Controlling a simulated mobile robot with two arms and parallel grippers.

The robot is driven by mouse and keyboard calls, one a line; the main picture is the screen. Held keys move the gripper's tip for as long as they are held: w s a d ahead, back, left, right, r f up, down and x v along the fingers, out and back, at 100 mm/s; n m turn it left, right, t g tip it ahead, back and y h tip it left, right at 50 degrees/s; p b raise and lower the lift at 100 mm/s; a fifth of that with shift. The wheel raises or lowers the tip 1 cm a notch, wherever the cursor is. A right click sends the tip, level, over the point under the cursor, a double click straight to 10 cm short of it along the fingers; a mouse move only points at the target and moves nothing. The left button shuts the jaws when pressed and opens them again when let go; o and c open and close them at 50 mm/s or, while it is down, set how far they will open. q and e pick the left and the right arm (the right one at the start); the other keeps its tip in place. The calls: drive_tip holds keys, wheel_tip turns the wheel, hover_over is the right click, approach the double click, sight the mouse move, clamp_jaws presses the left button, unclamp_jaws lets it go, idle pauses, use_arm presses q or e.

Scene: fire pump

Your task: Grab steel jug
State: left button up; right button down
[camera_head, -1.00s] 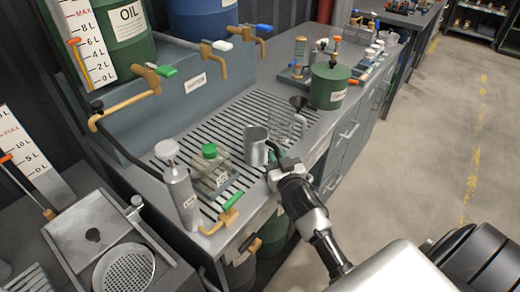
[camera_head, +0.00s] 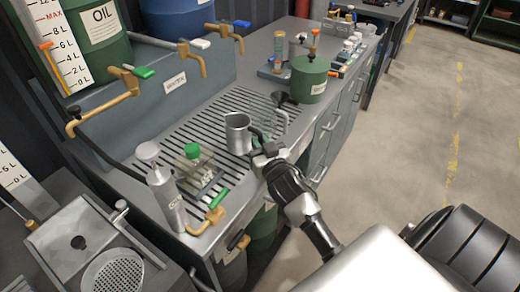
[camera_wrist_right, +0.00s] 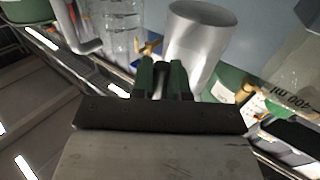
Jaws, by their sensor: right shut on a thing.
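The steel jug (camera_head: 238,134) is a plain grey metal cup over the slatted drain grate (camera_head: 205,122) on the workbench. It looks nearly upright and seems slightly above the slats, though its exact height is hard to judge. My right gripper (camera_head: 260,148) comes in from the lower right and is shut on the jug's handle side. In the right wrist view, the dark fingers (camera_wrist_right: 165,82) are close together at the jug (camera_wrist_right: 197,45); their contact with the handle is partly hidden. My left gripper is not in view.
A clear glass beaker (camera_head: 277,122) and a black funnel (camera_head: 283,98) stand close behind the jug. A green-capped bottle (camera_head: 196,168) and a steel bottle (camera_head: 168,195) are to its left. A green canister (camera_head: 309,80) stands farther back. Brass taps (camera_head: 125,85) overhang the bench.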

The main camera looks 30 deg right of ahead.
drive_tip(key=s+d+r, duration=0.2)
drive_tip(key=s+r, duration=0.5)
drive_tip(key=s, duration=0.4)
drive_tip(key=shift+s+d+r, duration=0.15)
drive_tip(key=shift+d+r, duration=0.05)
drive_tip(key=shift+d, duration=0.05)
idle(0.6)
